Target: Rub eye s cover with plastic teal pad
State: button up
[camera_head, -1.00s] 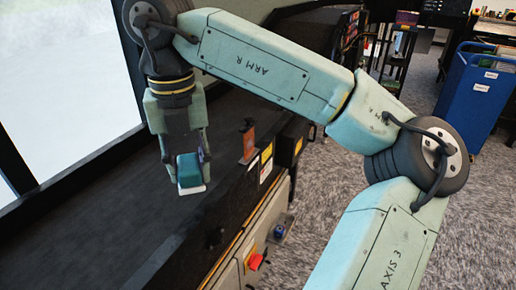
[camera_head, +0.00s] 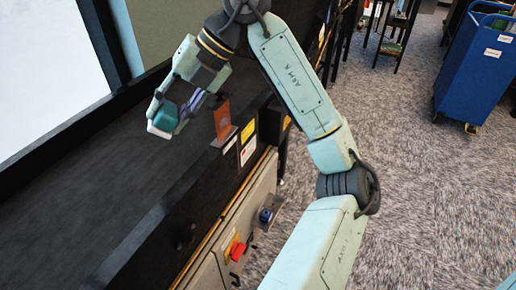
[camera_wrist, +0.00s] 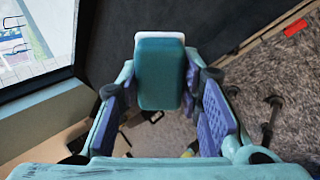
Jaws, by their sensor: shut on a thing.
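The teal pad (camera_head: 166,113) has a white underside layer and is held in my gripper (camera_head: 172,108) above the dark conveyor bed. In the wrist view the pad (camera_wrist: 160,72) sits between the two purple-lined fingers, its white edge at the far end. My gripper is tilted and shut on the pad. An upright orange plate (camera_head: 222,118) with a dark top stands on the conveyor's side rail, right of my gripper and apart from the pad. It may be the eye; I cannot make out its cover.
The dark conveyor bed (camera_head: 75,190) is bare. Its side panel carries a red button (camera_head: 237,250) and a blue button (camera_head: 265,215). A window (camera_head: 45,70) borders the left. A blue cart (camera_head: 482,75) stands on open carpet at right.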

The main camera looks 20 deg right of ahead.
jog(key=w+d+f+m+t+y+b, duration=0.1)
jog(key=d+f+m+t+y, duration=0.3)
jog(key=d, duration=0.5)
notch_tip(320, 180, down, 2)
jog(key=shift+w+f+t+b, duration=0.15)
jog(key=shift+w+t+b, duration=0.1)
jog(key=shift+t+b, duration=0.65)
jog(key=d+f+m+t, duration=0.1)
jog(key=d+f+t, duration=0.1)
jog(key=d+f, duration=0.1)
jog(key=d+f+m+t+b, duration=0.1)
jog(key=d+f+t, duration=0.1)
jog(key=d+f, duration=0.1)
jog(key=s+d+f+m+t+h, duration=0.1)
jog(key=d+f+m+t, duration=0.1)
jog(key=d+f, duration=0.1)
jog(key=shift+d+t+b, duration=0.2)
jog(key=shift+t+b, duration=0.2)
jog(key=shift+x, duration=2.9)
jog(key=shift+x, duration=1)
jog(key=shift+w+d+p, duration=0.2)
jog(key=shift+w+d, duration=0.25)
jog(key=shift+d, duration=0.2)
jog(key=shift+w+d+p, duration=0.2)
jog(key=shift+w+d, duration=0.25)
jog(key=shift+d, duration=0.25)
jog(key=shift+w+d+r+p, duration=0.1)
jog(key=shift+w+d+p, duration=0.2)
jog(key=shift+w+d, duration=0.9)
jog(key=shift+s, duration=0.1)
